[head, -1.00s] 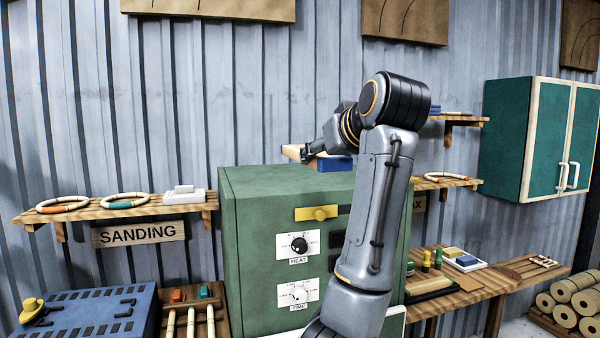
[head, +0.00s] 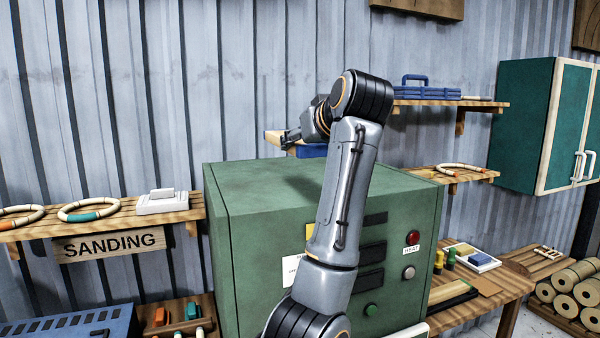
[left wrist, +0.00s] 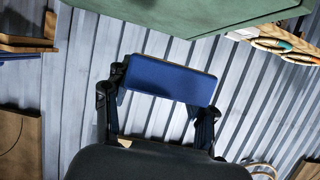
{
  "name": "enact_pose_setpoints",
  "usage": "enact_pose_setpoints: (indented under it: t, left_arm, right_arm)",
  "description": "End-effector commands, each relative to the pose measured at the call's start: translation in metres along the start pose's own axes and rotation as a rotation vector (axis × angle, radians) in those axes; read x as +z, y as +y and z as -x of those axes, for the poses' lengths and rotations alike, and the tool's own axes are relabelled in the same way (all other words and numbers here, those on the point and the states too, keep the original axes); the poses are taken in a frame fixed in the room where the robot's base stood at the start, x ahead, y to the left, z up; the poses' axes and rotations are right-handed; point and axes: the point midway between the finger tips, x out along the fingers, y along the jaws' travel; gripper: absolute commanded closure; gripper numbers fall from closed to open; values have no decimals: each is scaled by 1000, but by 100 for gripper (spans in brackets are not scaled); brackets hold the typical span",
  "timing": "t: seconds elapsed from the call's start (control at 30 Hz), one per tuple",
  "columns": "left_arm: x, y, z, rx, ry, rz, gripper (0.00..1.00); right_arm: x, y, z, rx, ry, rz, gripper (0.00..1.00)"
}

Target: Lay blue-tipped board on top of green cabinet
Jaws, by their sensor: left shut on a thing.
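The green cabinet (head: 265,180) stands in the middle of the head view, with its flat top clear of objects. My left gripper (head: 291,138) is shut on the blue-tipped board (head: 312,151), seen just above the cabinet's back edge; I cannot tell the gap between them. The board's pale wooden part (head: 272,138) shows left of the fingers. In the left wrist view the blue end (left wrist: 168,80) lies beyond the two fingers (left wrist: 158,118), and the cabinet (left wrist: 170,12) is along the top edge. My arm hides part of the cabinet front. My right gripper is not in view.
A shelf (head: 185,210) with rings and a white block is at the left, above the SANDING sign. A shelf (head: 490,104) with a blue toolbox (head: 428,90) is at the right. A teal wall cabinet (head: 525,130) hangs far right. A workbench (head: 470,310) stands below.

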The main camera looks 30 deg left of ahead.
Motion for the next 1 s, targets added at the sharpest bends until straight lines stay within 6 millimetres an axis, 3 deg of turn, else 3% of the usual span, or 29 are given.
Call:
enact_pose_setpoints:
  t: [0.03,0.2,0.4,0.6,0.83,1.0]
  left_arm:
    - [-5,2,-14,-7,-3,-4,84]
    - [0,12,-59,-7,-4,-5,84]
    - [23,19,-95,-3,-1,-2,84]
    - [32,22,-110,-2,0,-1,84]
    - [55,24,-126,-2,-1,-4,84]
    - [65,24,-130,-1,2,1,84]
  right_arm:
    - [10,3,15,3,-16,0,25]
    - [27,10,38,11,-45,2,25]
    - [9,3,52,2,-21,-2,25]
    - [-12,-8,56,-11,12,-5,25]
    - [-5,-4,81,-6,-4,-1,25]
    - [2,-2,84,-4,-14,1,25]
